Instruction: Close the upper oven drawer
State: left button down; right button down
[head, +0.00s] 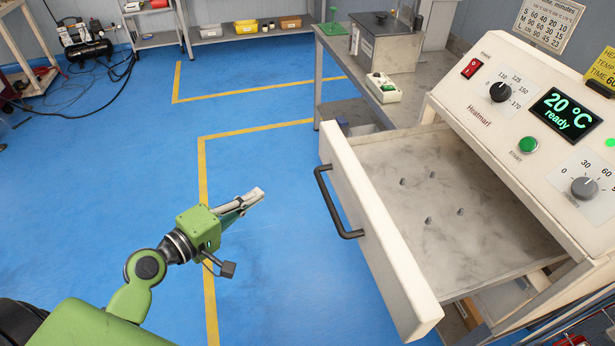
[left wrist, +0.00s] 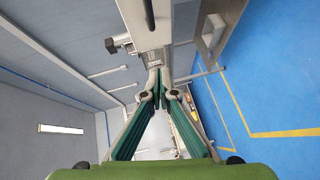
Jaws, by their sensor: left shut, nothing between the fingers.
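The upper oven drawer (head: 385,240) is pulled out from the oven (head: 535,145) on the right of the head view. Its cream front carries a dark bar handle (head: 335,205) facing left. The drawer floor is bare apart from several small grey pegs. My left gripper (head: 258,192) is shut and empty, left of the handle and apart from it, pointing toward the drawer. In the left wrist view the fingertips (left wrist: 155,68) meet at the centre, with a pale drawer-like part ahead of them. My right gripper is not in view.
The oven panel has a red switch (head: 472,68), dials, a green start button (head: 528,145) and a display (head: 566,114) reading 20 °C ready. A grey workbench (head: 335,70) stands behind the drawer. The blue floor (head: 270,250) left of the drawer is clear.

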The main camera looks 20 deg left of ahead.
pick_arm(q)
jog(key=w+d+f+p, duration=0.1)
jog(key=w+d, duration=0.6)
jog(key=w, duration=0.3)
jog(key=shift+w+d, duration=0.35)
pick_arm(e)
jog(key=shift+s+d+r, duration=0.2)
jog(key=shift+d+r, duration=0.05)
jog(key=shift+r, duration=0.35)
pick_arm(q)
jog(key=shift+f, duration=0.1)
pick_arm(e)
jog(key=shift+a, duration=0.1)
